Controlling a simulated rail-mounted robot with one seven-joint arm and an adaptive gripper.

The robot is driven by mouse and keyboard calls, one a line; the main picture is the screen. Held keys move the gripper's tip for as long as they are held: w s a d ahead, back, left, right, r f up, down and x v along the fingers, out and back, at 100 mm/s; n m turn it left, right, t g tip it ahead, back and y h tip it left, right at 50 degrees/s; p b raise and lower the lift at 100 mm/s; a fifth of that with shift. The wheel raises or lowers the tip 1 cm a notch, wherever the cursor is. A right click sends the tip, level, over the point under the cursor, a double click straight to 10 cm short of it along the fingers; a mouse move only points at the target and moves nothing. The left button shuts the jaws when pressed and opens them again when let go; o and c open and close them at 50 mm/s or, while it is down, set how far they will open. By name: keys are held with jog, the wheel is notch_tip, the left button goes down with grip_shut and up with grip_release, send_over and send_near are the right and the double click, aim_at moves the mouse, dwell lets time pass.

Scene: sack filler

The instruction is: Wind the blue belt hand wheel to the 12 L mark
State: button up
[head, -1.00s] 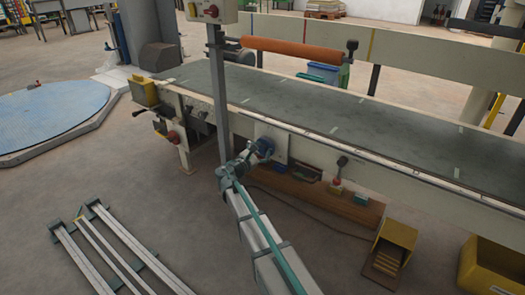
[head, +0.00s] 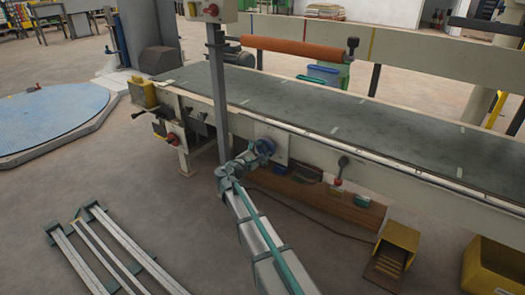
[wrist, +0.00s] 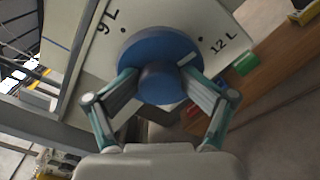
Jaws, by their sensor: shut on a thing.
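The blue hand wheel (wrist: 160,48) sits on a pale plate (wrist: 203,18) on the side of the conveyor; it also shows in the head view (head: 265,147). The plate carries a 9 L mark (wrist: 107,21) at upper left and a 12 L mark (wrist: 221,41) at upper right, each with a dark dot. A short white line (wrist: 187,59) on the wheel lies at its right side, on the 12 L side and slightly below that dot. My gripper (wrist: 161,88) is shut on the wheel's hub, one finger on each side; it also shows in the head view (head: 250,158).
A grey upright post (head: 219,90) stands just left of the wheel. A red-knobbed lever (head: 341,168) is to its right. Below are a brown plank (head: 330,204), a yellow foot pedal box (head: 400,243) and a yellow bin (head: 490,270). Metal rails (head: 110,250) lie on the floor at left.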

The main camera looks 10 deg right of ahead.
jog(key=shift+d+f+m, duration=0.1)
jog(key=shift+d+m, duration=0.25)
jog(key=shift+m, duration=0.05)
jog(key=m, duration=0.2)
jog(key=shift+m, duration=0.4)
jog(key=o, duration=1.1)
jog(key=shift+d, duration=0.15)
jog(key=shift+c, duration=0.2)
jog(key=shift+a, duration=0.4)
jog(key=v, duration=0.8)
jog(key=shift+s+a+p, duration=0.2)
jog(key=shift+p, duration=0.1)
